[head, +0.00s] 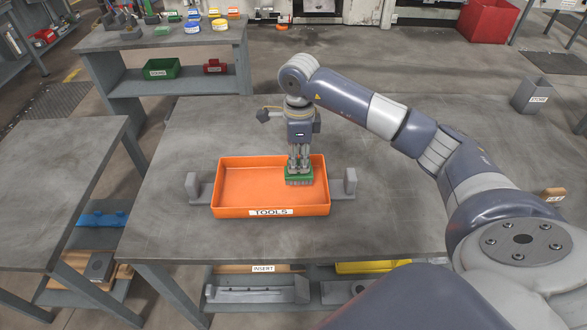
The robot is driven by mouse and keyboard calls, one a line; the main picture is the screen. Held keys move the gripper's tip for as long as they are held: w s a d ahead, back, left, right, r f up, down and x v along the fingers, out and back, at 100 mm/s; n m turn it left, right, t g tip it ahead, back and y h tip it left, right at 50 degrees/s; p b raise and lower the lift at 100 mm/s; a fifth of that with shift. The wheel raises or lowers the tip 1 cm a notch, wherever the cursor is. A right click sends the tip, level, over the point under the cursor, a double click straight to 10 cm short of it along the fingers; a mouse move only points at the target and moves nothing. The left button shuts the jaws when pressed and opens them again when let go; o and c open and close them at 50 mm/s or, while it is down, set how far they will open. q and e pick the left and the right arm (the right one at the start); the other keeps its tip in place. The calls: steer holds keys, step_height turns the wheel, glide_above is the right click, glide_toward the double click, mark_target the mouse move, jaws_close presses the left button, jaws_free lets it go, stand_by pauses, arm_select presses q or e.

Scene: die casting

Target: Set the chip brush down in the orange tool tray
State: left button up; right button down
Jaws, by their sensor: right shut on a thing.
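The orange tool tray (240,190), labelled TOOLS, sits on the grey table between two grey end blocks. My right gripper (299,166) points down over the right part of the tray. It is shut on the chip brush (299,176), which has a green block and pale bristles facing down. The brush is inside the tray's outline, near its right side. I cannot tell whether the bristles touch the tray floor. The rest of the tray looks empty. My left gripper is not in view.
The grey end blocks (350,183) stand close to the tray's short sides. The table top (390,215) around them is bare. A back bench (150,38) holds several small containers, with a green bin (162,69) on its lower shelf.

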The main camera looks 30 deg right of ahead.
steer(key=shift+f, duration=0.35)
step_height(320, 180, down, 4)
steer(key=shift+w+r+p, duration=0.15)
steer(key=shift+r+p, duration=0.05)
steer(key=shift+p, duration=0.2)
steer(key=shift+f, duration=0.15)
steer(key=c, duration=1.7)
jaws_free()
steer(key=shift+o, duration=1.1)
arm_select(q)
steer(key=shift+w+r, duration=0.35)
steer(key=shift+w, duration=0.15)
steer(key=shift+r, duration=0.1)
